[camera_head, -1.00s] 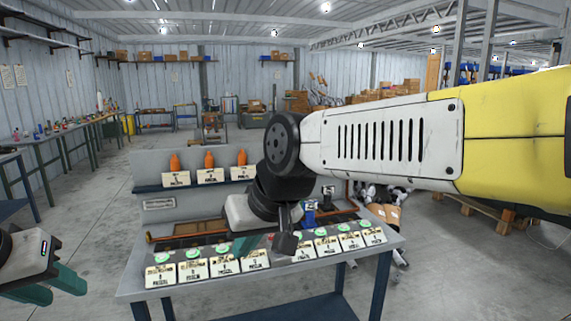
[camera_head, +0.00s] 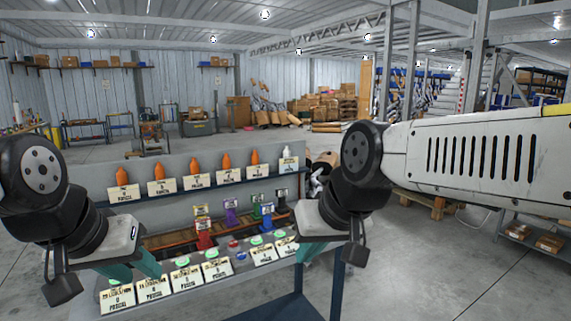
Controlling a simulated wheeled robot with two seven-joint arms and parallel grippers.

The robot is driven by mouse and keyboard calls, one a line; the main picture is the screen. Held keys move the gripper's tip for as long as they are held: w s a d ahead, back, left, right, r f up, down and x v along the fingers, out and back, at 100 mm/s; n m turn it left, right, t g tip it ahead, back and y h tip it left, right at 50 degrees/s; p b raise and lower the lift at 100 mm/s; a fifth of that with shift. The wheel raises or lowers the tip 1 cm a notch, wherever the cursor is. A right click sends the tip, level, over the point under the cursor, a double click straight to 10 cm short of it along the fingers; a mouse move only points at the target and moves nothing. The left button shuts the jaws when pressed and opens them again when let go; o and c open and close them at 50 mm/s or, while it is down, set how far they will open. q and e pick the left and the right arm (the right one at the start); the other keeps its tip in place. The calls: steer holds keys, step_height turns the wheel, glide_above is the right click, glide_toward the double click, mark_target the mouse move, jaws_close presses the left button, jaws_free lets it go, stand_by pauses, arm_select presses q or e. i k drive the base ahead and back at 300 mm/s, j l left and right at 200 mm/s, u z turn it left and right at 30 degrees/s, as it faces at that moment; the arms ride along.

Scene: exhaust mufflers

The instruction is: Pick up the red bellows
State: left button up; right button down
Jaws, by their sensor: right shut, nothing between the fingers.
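A red part (camera_head: 205,236), which looks like the red bellows, stands upright on the workbench's back row, left of a purple part. Its shape is too small to make out well. My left gripper (camera_head: 132,272) is over the bench's left front, with its teal fingers apart and nothing seen between them. It is left of the red part and apart from it. My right gripper (camera_head: 314,252) is over the bench's right end, right of the red part. Its teal fingers are together and empty, partly hidden by its own body.
Purple (camera_head: 231,213), green (camera_head: 256,207), blue (camera_head: 267,212) and black (camera_head: 281,203) parts stand in the same row. Several labelled cards (camera_head: 186,279) line the bench front. Orange bottles (camera_head: 190,166) and a white bottle (camera_head: 287,152) stand on the raised back shelf (camera_head: 141,199).

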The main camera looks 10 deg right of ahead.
mark_target(202, 225)
steer(key=i+j+u, duration=0.25)
steer(key=i, duration=0.2)
steer(key=i+u, duration=0.25)
steer(key=i, duration=0.25)
